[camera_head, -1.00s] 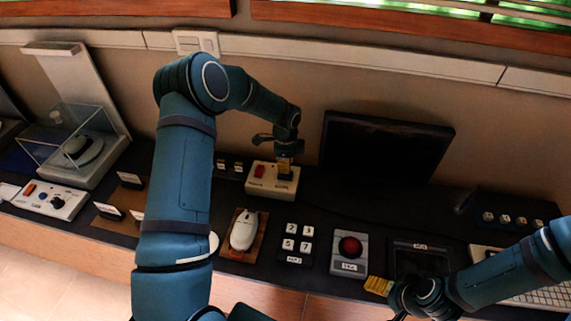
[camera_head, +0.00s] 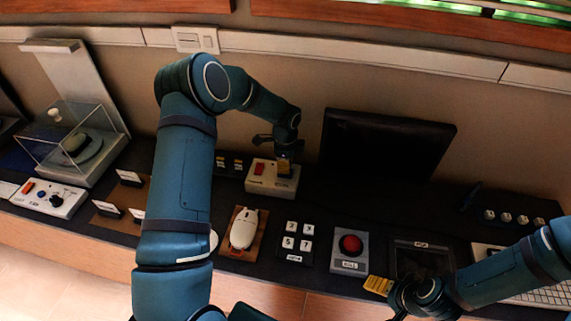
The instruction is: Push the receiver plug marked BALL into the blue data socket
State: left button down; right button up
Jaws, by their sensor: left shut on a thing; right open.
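A cream box (camera_head: 258,182) with a red switch (camera_head: 259,168) stands at the back of the dark counter, left of the monitor. My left gripper (camera_head: 285,167) points down at the right part of this box, its yellow tips at the box top. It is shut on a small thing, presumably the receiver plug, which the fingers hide. The BALL marking cannot be read, and I cannot make out the blue socket or how deep the plug sits. My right gripper (camera_head: 379,285) is open and empty at the counter's front edge, below the red button box.
In front are a white mouse (camera_head: 243,229) on a brown mat, a number pad (camera_head: 296,244) and a red button box (camera_head: 350,249). A dark monitor (camera_head: 384,147) stands right of the cream box. A clear case (camera_head: 70,139) is at the left.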

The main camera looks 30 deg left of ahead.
pick_arm(q)
jog(key=shift+f, duration=0.35)
pick_arm(e)
jog(key=shift+f, duration=0.25)
pick_arm(q)
jog(key=shift+c, duration=1.7)
grip_release()
jog(key=shift+r, duration=0.1)
pick_arm(e)
jog(key=shift+r, duration=0.1)
pick_arm(q)
jog(key=shift+r+p, duration=1.85)
jog(key=shift+r, duration=1.6)
pick_arm(e)
jog(key=shift+r, duration=1.95)
pick_arm(q)
jog(key=shift+f, duration=0.1)
pick_arm(e)
jog(key=shift+d+r, duration=0.1)
